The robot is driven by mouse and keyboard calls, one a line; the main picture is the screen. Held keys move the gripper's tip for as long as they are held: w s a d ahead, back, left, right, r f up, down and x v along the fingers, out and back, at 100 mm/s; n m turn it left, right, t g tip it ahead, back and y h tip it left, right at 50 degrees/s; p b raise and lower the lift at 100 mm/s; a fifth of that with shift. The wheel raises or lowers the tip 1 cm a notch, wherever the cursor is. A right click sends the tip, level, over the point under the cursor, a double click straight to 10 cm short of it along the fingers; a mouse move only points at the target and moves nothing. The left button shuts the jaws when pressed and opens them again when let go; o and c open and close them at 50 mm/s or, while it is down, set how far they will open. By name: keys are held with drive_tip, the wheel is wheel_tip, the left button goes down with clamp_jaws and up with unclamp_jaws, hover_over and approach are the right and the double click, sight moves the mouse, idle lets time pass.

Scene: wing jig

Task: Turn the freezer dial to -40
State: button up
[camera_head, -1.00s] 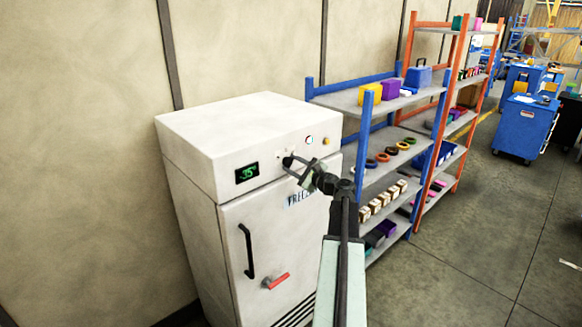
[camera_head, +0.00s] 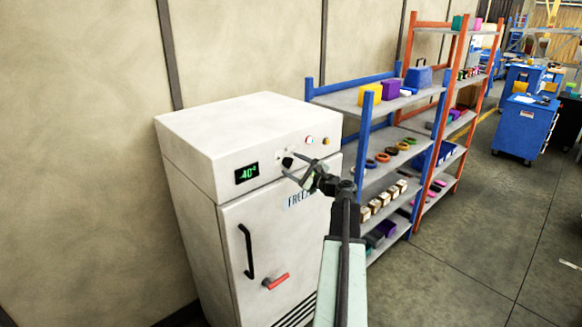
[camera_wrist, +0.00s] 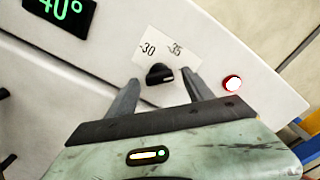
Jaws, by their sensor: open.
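The white freezer (camera_head: 215,160) stands against the wall. Its green display (camera_head: 247,173) reads -40°; in the wrist view the display (camera_wrist: 62,10) is cut off and shows 40°. The black dial (camera_head: 287,162) sits on the upper front panel. In the wrist view the dial (camera_wrist: 159,74) lies between the fingertips, below a label (camera_wrist: 160,45) with -30 and -35 readable. My gripper (camera_head: 287,165) is open, and its fingers (camera_wrist: 158,88) are either side of the dial, apart from it. A -40 mark cannot be seen.
A red round light (camera_wrist: 232,83) sits right of the dial. A black door handle (camera_head: 247,250) and a red lever (camera_head: 275,281) are lower on the freezer. A blue-framed shelf (camera_head: 370,130) with bins stands close on the right. Open floor lies at front right.

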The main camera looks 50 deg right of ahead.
drive_tip(key=s, duration=0.7)
drive_tip(key=shift+a, duration=0.3)
